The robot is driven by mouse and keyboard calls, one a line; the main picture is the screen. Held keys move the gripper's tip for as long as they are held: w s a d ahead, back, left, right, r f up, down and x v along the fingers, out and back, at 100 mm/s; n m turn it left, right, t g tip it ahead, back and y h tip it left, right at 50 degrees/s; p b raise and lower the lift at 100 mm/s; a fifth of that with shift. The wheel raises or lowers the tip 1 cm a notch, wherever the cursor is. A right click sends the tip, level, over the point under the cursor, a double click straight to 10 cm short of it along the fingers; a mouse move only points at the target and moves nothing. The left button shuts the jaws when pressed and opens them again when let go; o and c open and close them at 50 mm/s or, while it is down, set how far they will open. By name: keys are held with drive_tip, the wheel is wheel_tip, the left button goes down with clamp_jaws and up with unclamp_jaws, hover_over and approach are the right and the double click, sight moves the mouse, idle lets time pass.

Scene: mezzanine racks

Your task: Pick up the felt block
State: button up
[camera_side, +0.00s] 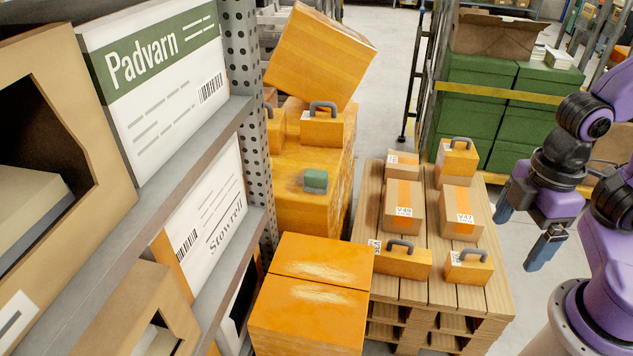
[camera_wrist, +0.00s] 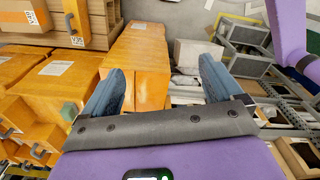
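A small green block (camera_side: 315,181), which looks like the felt block, sits on the orange box stack (camera_side: 300,215) in the middle of the side view. My gripper (camera_side: 525,225) hangs at the right of the side view, beyond the pallet and well apart from the block. Its two blue-grey fingers are spread with nothing between them. In the wrist view my gripper (camera_wrist: 160,88) is also open, with orange boxes and floor beyond the fingers.
A wooden pallet (camera_side: 485,297) with several handled blocks and cartons lies between my gripper and the green block. A tilted orange box (camera_side: 320,55) rises behind the block. A metal shelf (camera_side: 190,150) with cartons stands at left. Green boxes (camera_side: 480,85) fill a rack at the back.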

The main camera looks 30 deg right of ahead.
drive_tip(key=w+a+m+t+h, duration=0.1)
drive_tip(key=w+a+m, duration=0.5)
drive_tip(key=w, duration=0.8)
drive_tip(key=w+a+m+t, duration=0.1)
drive_tip(key=w+a+m, duration=0.45)
drive_tip(key=w, duration=0.85)
drive_tip(key=m+t+h, duration=0.1)
drive_tip(key=m+h, duration=0.2)
drive_tip(key=m, duration=0.7)
hover_over(316, 173)
drive_tip(key=s+a, duration=0.4)
wheel_tip(316, 173, down, 6)
drive_tip(key=x, duration=1.1)
drive_tip(key=a+x, duration=0.1)
drive_tip(key=x, duration=0.4)
drive_tip(key=shift+s+d+f, duration=0.1)
drive_tip(key=shift+d+f, duration=0.05)
drive_tip(key=shift+f, duration=0.35)
drive_tip(key=shift+c, duration=0.3)
drive_tip(key=c, duration=1)
